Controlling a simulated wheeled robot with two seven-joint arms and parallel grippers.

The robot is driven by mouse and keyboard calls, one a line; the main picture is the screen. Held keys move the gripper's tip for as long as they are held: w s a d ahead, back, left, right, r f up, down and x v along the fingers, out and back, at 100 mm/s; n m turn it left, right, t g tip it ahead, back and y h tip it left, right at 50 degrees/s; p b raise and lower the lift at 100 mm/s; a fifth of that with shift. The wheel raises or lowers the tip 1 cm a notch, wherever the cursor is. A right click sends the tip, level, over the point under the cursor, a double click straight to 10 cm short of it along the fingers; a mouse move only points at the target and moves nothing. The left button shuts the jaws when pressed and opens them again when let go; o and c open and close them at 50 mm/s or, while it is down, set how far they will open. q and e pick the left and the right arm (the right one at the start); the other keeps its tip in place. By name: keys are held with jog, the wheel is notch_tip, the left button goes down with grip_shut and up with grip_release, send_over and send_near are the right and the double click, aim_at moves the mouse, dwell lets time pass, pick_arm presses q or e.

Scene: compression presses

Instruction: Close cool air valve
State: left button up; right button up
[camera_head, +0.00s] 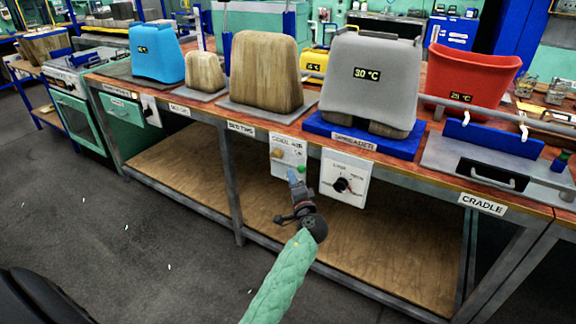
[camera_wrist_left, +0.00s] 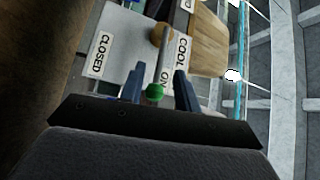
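The cool air valve is a white panel (camera_head: 288,155) on the bench front with a round brown pivot (camera_wrist_left: 161,34) and a lever ending in a green ball knob (camera_head: 301,168). In the head view the knob sits right of and slightly below the pivot. My left gripper (camera_head: 294,176) is at the panel. In the left wrist view its two blue fingers stand apart on either side of the green knob (camera_wrist_left: 154,93), with a gap showing at each side. A "CLOSED" label (camera_wrist_left: 101,54) is on the panel. My right gripper is not in view.
A second white panel with a black dial (camera_head: 342,184) is just right of the valve. Above, the bench holds a grey container reading 30 °C (camera_head: 372,75), wooden blocks (camera_head: 265,72) and a red bin (camera_head: 470,75). A wooden shelf (camera_head: 190,170) lies below; floor at left is free.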

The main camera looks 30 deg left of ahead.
aim_at(288, 164)
pick_arm(q)
jog(key=shift+m, duration=0.3)
jog(key=shift+w+d+x, duration=0.1)
jog(key=shift+d+x, duration=0.05)
jog(key=shift+x, duration=1.8)
jog(key=shift+w+d+x, duration=0.1)
jog(key=shift+w+x, duration=0.05)
jog(key=shift+x, duration=1.75)
jog(key=shift+r, duration=0.15)
jog(key=shift+c, duration=0.4)
grip_shut()
